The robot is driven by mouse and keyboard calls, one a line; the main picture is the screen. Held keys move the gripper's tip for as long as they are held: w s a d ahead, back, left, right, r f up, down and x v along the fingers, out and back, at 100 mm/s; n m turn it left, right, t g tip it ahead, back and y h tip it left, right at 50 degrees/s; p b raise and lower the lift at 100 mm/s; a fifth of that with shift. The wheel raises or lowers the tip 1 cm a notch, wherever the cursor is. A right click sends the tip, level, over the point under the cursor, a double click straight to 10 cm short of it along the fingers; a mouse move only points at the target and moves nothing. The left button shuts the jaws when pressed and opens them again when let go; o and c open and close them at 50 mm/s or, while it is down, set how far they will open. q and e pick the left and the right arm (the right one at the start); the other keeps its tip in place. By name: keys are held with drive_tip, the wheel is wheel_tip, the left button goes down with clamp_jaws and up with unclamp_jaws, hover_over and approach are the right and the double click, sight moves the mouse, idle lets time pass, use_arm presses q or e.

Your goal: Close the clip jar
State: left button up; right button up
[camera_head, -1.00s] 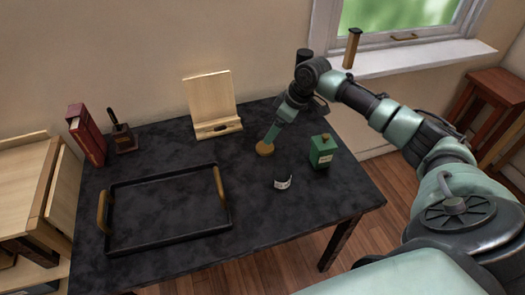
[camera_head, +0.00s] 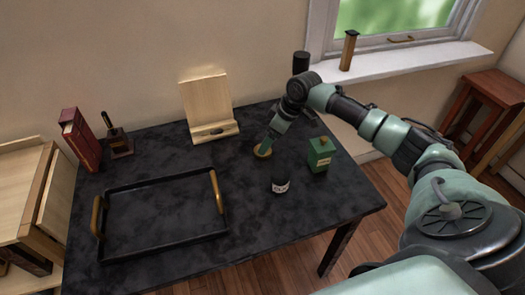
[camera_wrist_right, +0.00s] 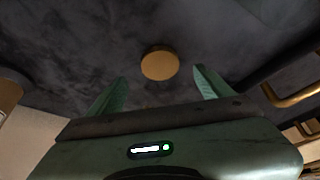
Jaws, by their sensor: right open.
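A small dark jar with a white label (camera_head: 280,185) stands on the black table, near its front right part. It looks like the clip jar, but the label is too small to read. A round tan disc, like a lid (camera_head: 264,153), lies on the table behind and left of the jar. My right gripper (camera_head: 265,146) points down at the disc. In the right wrist view the disc (camera_wrist_right: 160,65) shows ahead between the two open green fingers (camera_wrist_right: 160,85), with nothing gripped. My left gripper is not in view.
A green box with a knob (camera_head: 320,155) stands right of the jar. A black tray with tan handles (camera_head: 162,243) fills the front left. A wooden stand (camera_head: 210,105), a dark stamp-like item (camera_head: 119,140) and red book (camera_head: 80,138) stand at the back.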

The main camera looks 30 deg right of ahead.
drive_tip(key=x, duration=0.5)
drive_tip(key=shift+f, duration=0.15)
drive_tip(key=c, duration=1.4)
wheel_tip(320, 180, up, 20)
